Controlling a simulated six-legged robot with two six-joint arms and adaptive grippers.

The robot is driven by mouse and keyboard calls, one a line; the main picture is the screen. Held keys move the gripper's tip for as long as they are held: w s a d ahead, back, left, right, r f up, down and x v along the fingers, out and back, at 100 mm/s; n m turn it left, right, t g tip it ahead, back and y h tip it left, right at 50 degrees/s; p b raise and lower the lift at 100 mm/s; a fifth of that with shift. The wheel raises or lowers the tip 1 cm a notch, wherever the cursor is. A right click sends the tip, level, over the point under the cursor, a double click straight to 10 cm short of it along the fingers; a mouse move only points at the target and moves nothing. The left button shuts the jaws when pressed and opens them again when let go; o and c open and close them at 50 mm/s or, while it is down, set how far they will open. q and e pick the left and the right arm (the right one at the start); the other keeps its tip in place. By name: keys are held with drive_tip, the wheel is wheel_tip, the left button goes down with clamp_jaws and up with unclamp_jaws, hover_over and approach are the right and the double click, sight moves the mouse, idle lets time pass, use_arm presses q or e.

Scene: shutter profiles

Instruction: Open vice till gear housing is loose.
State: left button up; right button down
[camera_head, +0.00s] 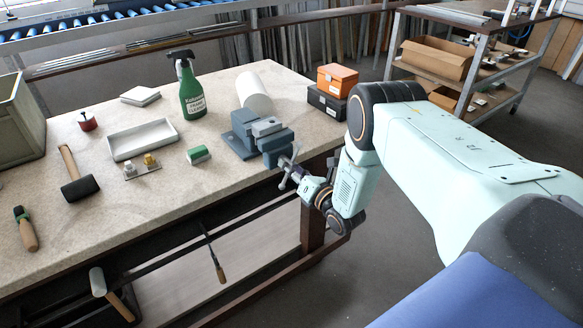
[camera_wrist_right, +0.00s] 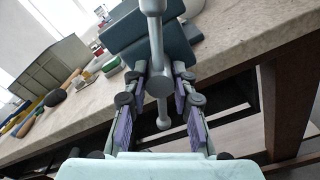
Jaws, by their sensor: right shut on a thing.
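The blue-grey vice (camera_head: 245,143) stands at the right front edge of the bench. A lighter grey block (camera_head: 266,127), which looks like the gear housing, sits between its jaws; I cannot tell whether it is clamped or loose. The vice's grey handle (camera_head: 284,181) sticks out past the bench edge. My right gripper (camera_head: 297,177) is shut on this handle. In the right wrist view, the purple-padded fingers (camera_wrist_right: 160,84) lie on both sides of the handle's hub, and the bar (camera_wrist_right: 155,30) runs roughly upright between them. My left gripper is out of view.
A green spray bottle (camera_head: 191,90), white cylinder (camera_head: 256,90), white tray (camera_head: 142,139) and green-and-white block (camera_head: 198,155) stand near the vice. An orange box (camera_head: 337,80) sits on a dark box (camera_head: 326,102) at the back right corner. A mallet (camera_head: 79,186) lies left.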

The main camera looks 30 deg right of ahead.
drive_tip(key=shift+w+r, duration=0.2)
drive_tip(key=shift+r, duration=0.05)
drive_tip(key=c, duration=1.5)
unclamp_jaws()
drive_tip(key=o, duration=0.4)
drive_tip(key=shift+f, duration=0.2)
drive_tip(key=shift+s, duration=0.2)
drive_tip(key=s, duration=1.1)
drive_tip(key=shift+s+d, duration=0.35)
drive_tip(key=shift+d, duration=0.1)
